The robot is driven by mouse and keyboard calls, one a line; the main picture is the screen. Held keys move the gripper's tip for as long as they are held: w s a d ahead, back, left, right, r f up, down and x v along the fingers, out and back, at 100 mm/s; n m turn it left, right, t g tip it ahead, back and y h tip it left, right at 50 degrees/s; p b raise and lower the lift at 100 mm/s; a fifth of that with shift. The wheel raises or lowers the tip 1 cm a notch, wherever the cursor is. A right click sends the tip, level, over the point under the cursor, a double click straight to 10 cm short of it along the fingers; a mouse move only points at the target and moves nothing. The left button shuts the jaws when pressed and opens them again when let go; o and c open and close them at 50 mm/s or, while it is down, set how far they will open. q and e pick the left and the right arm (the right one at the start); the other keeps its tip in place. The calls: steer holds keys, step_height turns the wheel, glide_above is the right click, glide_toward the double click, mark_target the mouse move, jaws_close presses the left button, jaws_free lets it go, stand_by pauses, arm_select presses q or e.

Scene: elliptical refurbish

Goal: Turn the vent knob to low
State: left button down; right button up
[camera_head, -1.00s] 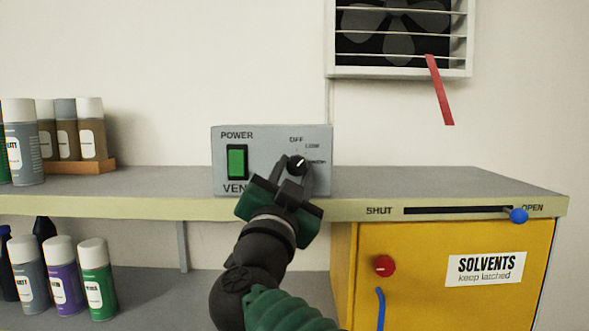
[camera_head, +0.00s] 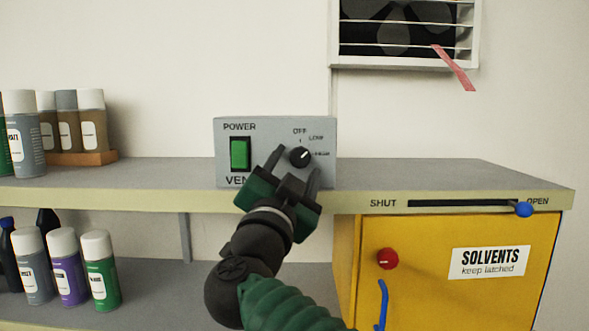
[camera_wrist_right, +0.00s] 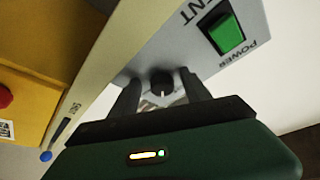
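The vent knob (camera_head: 300,156) is a small black dial with a white pointer line on the grey vent box (camera_head: 268,125). In the head view its pointer slants up and right, towards the LOW mark. My right gripper (camera_head: 295,164) is open in front of the box, its two dark fingers apart with the knob showing between their tips. My left gripper is not in view.
The green power switch (camera_head: 240,154) is left of the knob. A fan vent (camera_head: 405,62) with a red ribbon (camera_head: 455,68) is above. Spray cans (camera_head: 92,122) stand left. A yellow solvents cabinet (camera_head: 430,290) and a blue-knobbed slider (camera_head: 523,209) are at right.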

steer(key=shift+s, duration=0.1)
steer(key=b+v, duration=0.8)
steer(key=v, duration=0.8)
steer(key=shift+s+a+f, duration=0.2)
steer(key=shift+w, duration=0.1)
